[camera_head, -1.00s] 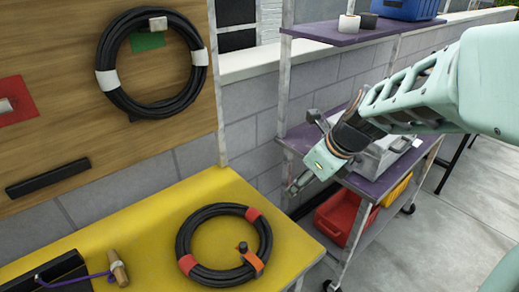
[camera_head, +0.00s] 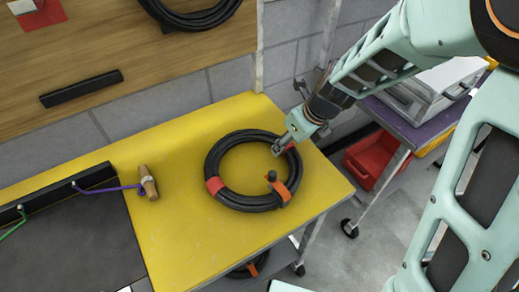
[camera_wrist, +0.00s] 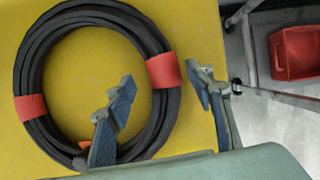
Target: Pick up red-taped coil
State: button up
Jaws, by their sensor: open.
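The red-taped coil (camera_head: 240,200) is a black cable ring lying flat on the yellow tabletop (camera_head: 180,247). It has red tape on its left side and an orange clip with a dark knob at its lower right. My gripper (camera_head: 281,143) is at the coil's upper right edge in the head view and covers part of the red tape there. In the wrist view my gripper (camera_wrist: 160,110) is open, with one finger over the coil's inside and the other outside it. The right red tape (camera_wrist: 163,70) lies between and beyond the fingers. Contact cannot be told.
A wooden-handled tool (camera_head: 148,183) on a purple cord lies left of the coil. Another black coil (camera_head: 195,15) hangs on the wooden board. A purple-shelved cart (camera_head: 425,130) with a red bin (camera_head: 370,160) stands right. Another coil shows under the table.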

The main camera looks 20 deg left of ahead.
jog(key=shift+x, duration=1.1)
grip_shut()
jog(key=shift+w+r, duration=0.1)
